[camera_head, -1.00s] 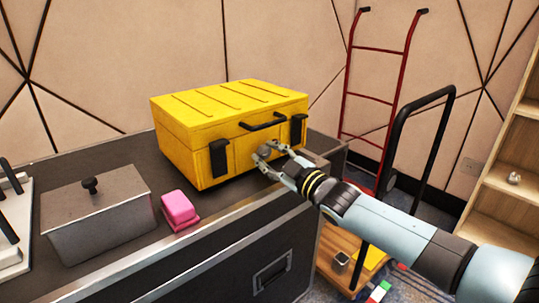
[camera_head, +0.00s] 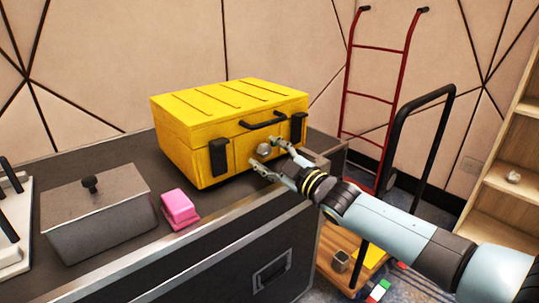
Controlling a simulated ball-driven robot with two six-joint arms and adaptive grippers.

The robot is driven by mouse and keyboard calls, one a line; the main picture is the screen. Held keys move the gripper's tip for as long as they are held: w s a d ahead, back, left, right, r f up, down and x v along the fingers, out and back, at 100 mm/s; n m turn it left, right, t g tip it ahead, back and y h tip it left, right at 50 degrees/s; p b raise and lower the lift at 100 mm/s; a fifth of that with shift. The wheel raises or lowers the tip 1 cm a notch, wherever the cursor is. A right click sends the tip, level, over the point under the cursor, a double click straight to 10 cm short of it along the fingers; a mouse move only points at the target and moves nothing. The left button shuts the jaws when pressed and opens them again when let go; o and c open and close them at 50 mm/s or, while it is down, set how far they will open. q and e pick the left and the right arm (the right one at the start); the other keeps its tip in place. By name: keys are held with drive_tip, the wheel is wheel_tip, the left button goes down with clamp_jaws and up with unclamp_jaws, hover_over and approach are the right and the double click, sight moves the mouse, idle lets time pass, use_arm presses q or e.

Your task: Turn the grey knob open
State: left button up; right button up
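The small grey knob (camera_head: 264,149) sits low on the front face of the yellow case (camera_head: 185,155), between two black latches. The case stands on a dark flight-case top with its lid down. My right gripper (camera_head: 267,157) reaches in from the right. Its two fingers are spread apart just in front of the knob, one to its lower left and one to its upper right. There is a gap between the fingers and the knob, and nothing is held. My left gripper is not in view.
A grey lidded box (camera_head: 98,215) and a pink block (camera_head: 179,208) stand left of my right gripper on the dark top (camera_head: 125,153). A red hand truck (camera_head: 374,98), a black-handled cart (camera_head: 398,135) and a wooden shelf (camera_head: 505,165) stand to the right.

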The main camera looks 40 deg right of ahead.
drive_tip(key=s, duration=1.2)
drive_tip(key=shift+d+f, duration=0.35)
drive_tip(key=shift+d, duration=0.1)
drive_tip(key=s+f+m+g+h, duration=0.1)
drive_tip(key=s+f+m+g, duration=0.15)
drive_tip(key=s+f, duration=0.6)
drive_tip(key=s+a+f+m+g+h, duration=0.1)
drive_tip(key=s+f+g, duration=0.25)
drive_tip(key=f, duration=0.95)
drive_tip(key=s+f+m+g+h, duration=0.1)
drive_tip(key=s+f+m+g, duration=0.3)
drive_tip(key=f, duration=0.7)
drive_tip(key=s+a+f+g, duration=0.1)
drive_tip(key=s+f, duration=0.3)
drive_tip(key=s, duration=0.6)
drive_tip(key=s+a+f+m+g, duration=0.1)
drive_tip(key=s+f+g, duration=0.3)
drive_tip(key=s, duration=0.5)
drive_tip(key=s+a+f+m+g, duration=0.1)
drive_tip(key=s+a+f+g, duration=0.2)
drive_tip(key=s, duration=0.7)
drive_tip(key=shift+s+f, duration=0.35)
drive_tip(key=shift+f, duration=0.35)
